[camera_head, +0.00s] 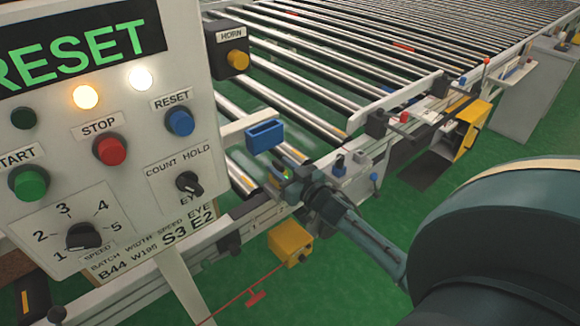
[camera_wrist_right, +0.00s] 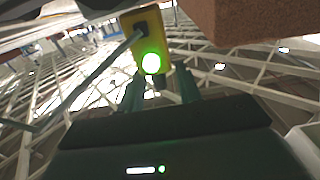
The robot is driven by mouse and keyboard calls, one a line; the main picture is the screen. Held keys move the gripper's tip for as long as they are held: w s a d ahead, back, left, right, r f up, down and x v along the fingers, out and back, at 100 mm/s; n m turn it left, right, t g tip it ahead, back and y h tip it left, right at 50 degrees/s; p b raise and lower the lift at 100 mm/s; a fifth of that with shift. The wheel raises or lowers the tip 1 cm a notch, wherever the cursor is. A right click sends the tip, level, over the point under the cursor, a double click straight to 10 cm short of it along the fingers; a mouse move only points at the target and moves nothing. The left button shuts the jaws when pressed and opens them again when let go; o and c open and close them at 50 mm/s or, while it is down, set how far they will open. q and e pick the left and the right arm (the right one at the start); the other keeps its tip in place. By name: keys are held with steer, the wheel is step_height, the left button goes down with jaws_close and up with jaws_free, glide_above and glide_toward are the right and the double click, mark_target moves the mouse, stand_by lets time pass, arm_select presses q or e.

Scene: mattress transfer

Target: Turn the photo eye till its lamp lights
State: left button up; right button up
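The photo eye is a small yellow box with a cable; it shows best in the right wrist view (camera_wrist_right: 130,24), tilted, with its round lamp (camera_wrist_right: 151,63) glowing bright green. My right gripper (camera_head: 283,172) is at the photo eye there. In the wrist view its two fingers (camera_wrist_right: 160,82) stand apart at the box's lower end, with a narrow gap on the right side; contact is hard to judge. My left gripper is out of view.
A control panel (camera_head: 125,195) reading RESET stands at the left. A blue bracket (camera_head: 265,136) and a yellow box (camera_head: 290,243) with a red pull cord are near the gripper. The roller conveyor (camera_head: 330,90) runs behind. A brown block (camera_wrist_right: 250,20) shows in the wrist view.

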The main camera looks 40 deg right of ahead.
steer(key=s+d, duration=0.1)
steer(key=s, duration=1.2)
steer(key=s+a+f+g, duration=0.2)
steer(key=s+a, duration=0.2)
steer(key=a, duration=0.3)
steer(key=s+a+f+n+g+y+p, duration=0.1)
steer(key=s+a+f+g, duration=0.2)
steer(key=a, duration=0.4)
steer(key=s+a+f+n+g+y+p, duration=0.1)
steer(key=s+a+f+g, duration=0.1)
steer(key=s+a, duration=0.3)
steer(key=a+f, duration=0.1)
steer(key=a, duration=0.2)
steer(key=shift+s+f, duration=0.2)
steer(key=shift+s, duration=0.1)
steer(key=shift+a, duration=0.1)
stand_by(1.4)
